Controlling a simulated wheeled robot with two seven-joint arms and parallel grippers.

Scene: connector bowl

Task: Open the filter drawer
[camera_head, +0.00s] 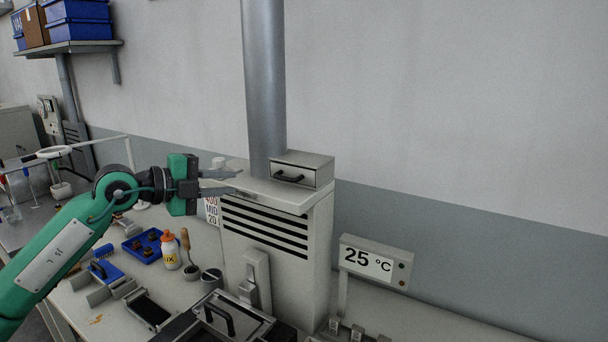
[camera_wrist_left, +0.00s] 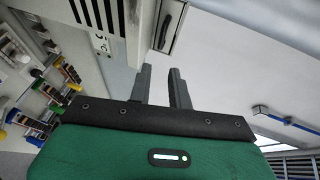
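The filter drawer (camera_head: 302,170) is a small grey box with a dark bar handle (camera_head: 288,177) on its front. It sits on top of the grey slatted cabinet, beside the metal pipe, and looks shut. It also shows in the left wrist view, where the drawer front (camera_wrist_left: 181,30) lies beyond the fingertips with its dark handle (camera_wrist_left: 166,32). My left gripper (camera_head: 239,182) is open and empty, to the left of the drawer and apart from the handle. In the wrist view its two fingers (camera_wrist_left: 161,69) point toward the drawer. My right gripper is not in view.
The grey cabinet (camera_head: 318,250) stands under the drawer, and a vertical pipe (camera_head: 265,90) rises behind it. A temperature display (camera_head: 370,262) stands to the right. A bottle (camera_head: 170,252), blue tray (camera_head: 145,246) and tools crowd the bench below.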

